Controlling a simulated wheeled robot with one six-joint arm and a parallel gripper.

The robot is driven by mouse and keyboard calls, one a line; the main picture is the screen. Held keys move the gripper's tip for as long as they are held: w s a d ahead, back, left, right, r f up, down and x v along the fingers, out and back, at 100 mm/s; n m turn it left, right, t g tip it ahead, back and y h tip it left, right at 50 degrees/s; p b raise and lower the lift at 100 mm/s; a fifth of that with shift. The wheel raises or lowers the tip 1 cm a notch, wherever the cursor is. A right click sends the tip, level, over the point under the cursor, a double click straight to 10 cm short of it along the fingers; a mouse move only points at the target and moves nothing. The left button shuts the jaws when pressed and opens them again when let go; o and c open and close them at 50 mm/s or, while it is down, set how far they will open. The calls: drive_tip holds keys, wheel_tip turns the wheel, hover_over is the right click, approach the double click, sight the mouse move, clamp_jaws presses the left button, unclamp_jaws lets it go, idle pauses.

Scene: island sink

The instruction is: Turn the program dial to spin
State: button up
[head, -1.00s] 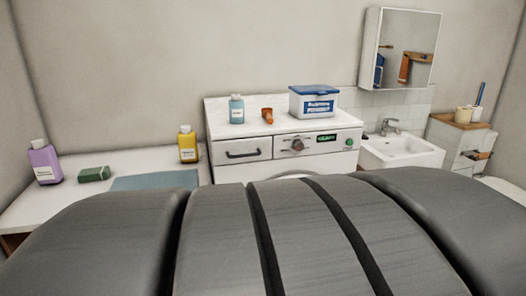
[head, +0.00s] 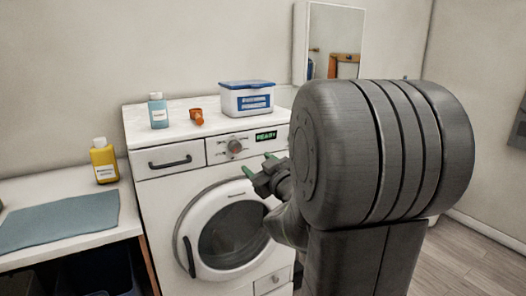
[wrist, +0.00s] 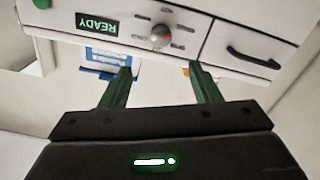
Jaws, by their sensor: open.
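The program dial (head: 235,147) is a round grey knob on the white front panel of the washing machine (head: 160,205), left of a green READY display (head: 265,136). My gripper (head: 256,164) is open and empty, below and to the right of the dial in the head view. Its two green fingers (wrist: 160,80) are apart and touch nothing. The dial is not between them.
A drawer handle (head: 170,162) is left of the dial. The round door (head: 184,240) is below. A yellow bottle (head: 104,161) stands on the left counter.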

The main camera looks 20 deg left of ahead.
sight(237, 148)
drive_tip(key=p+x, duration=0.1)
drive_tip(key=x, duration=1.2)
drive_tip(key=shift+a, duration=0.15)
drive_tip(key=shift+c, duration=0.5)
drive_tip(key=c, duration=0.9)
drive_tip(key=shift+m, duration=0.4)
drive_tip(key=m+p, duration=0.1)
drive_tip(key=m, duration=0.4)
drive_tip(key=shift+w, duration=0.1)
drive_tip(key=m+p, duration=0.1)
drive_tip(key=m, duration=0.5)
drive_tip(key=shift+p, duration=0.35)
drive_tip(key=shift+m, duration=0.3)
